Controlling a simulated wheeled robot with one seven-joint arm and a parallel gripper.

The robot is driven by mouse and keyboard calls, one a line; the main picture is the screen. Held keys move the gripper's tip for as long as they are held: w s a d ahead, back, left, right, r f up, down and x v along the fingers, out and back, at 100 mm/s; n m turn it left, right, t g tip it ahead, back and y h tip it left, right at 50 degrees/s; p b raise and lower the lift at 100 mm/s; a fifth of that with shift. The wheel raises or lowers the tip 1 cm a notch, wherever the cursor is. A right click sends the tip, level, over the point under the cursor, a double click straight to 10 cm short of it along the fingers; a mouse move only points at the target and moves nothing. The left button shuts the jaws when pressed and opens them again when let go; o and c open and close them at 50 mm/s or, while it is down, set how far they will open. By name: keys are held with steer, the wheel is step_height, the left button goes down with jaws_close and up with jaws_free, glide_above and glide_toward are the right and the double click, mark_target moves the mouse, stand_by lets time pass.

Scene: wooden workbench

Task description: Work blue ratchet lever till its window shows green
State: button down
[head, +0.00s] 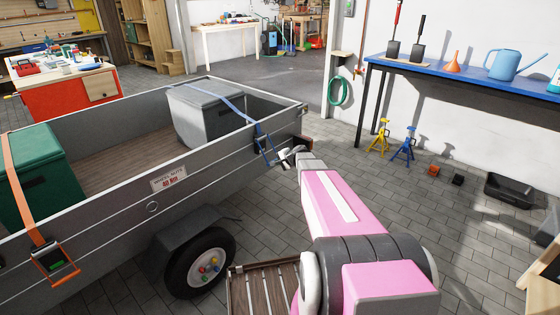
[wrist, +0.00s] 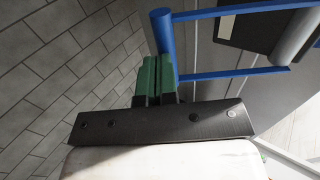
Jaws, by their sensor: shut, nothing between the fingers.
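The blue ratchet lever (head: 264,150) hangs on the outer side of the trailer, at the end of the blue strap (head: 233,101). In the wrist view its blue bars (wrist: 220,12) run right from a thick blue crossbar (wrist: 162,32). Between the bars is a dark housing (wrist: 250,32) with a pale strip (wrist: 226,26), perhaps the window; I see no green on it. My gripper (head: 284,156) is beside the lever. Its green fingers (wrist: 157,64) are shut and empty, tips close to the crossbar; I cannot tell whether they touch.
The trailer wall (head: 225,155) runs beside my arm. An orange ratchet (head: 54,262) with a green patch hangs nearer, on the orange strap (head: 18,185). A grey box (head: 203,118) and a green box (head: 38,175) stand in the trailer.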

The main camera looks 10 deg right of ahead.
steer(key=shift+f+x, duration=0.2)
steer(key=shift+x, duration=1.75)
steer(key=shift+s+d, duration=0.1)
steer(key=shift+s, duration=0.05)
steer(key=s+d+r, duration=0.1)
steer(key=s+d, duration=0.7)
steer(key=s, duration=0.3)
steer(key=shift+r, duration=0.3)
steer(key=shift+s+d, duration=0.1)
steer(key=shift+s, duration=0.05)
